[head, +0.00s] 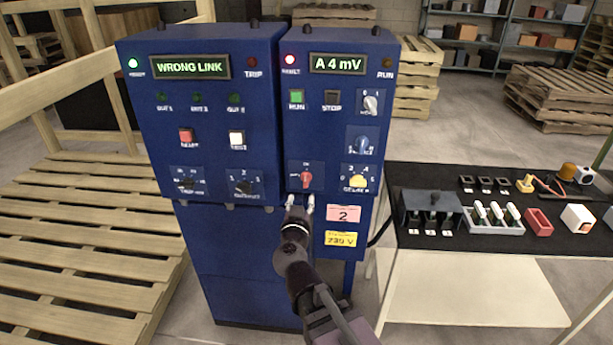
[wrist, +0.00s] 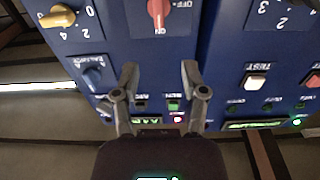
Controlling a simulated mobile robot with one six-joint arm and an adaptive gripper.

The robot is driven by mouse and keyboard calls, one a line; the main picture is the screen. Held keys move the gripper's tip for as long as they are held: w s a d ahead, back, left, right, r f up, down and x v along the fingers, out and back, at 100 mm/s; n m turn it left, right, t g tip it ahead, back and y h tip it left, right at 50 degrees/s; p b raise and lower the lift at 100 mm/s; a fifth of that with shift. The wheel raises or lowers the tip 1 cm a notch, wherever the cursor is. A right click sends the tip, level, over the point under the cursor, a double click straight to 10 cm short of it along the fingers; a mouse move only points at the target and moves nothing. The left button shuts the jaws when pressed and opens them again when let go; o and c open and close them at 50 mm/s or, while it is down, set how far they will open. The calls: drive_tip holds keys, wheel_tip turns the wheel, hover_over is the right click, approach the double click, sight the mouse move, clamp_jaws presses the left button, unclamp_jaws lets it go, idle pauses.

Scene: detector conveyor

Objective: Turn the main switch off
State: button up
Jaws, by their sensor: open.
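The main switch is a red rotary knob (head: 305,180) low on the left of the right-hand blue panel (head: 331,120). It also shows at the top edge of the wrist view (wrist: 157,12), where its handle lines up with the ON mark and OFF is to one side. My gripper (head: 300,201) is open and empty, its two fingertips just below the knob in the head view. In the wrist view the gripper's fingers (wrist: 159,78) are spread apart, with the knob beyond and between them, not touched.
A yellow selector knob (head: 358,182) and a blue knob (head: 362,145) are to the right of the switch. The left-hand panel (head: 203,110) reads WRONG LINK and carries buttons and black selectors. A black-topped table (head: 412,178) with parts stands at right, and pallets (head: 75,240) lie at left.

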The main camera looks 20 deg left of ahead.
sight(305, 177)
drive_tip(key=x, duration=1.2)
drive_tip(key=shift+d, duration=0.1)
clamp_jaws()
drive_tip(key=shift+s+d, duration=0.1)
drive_tip(key=shift+d, duration=0.05)
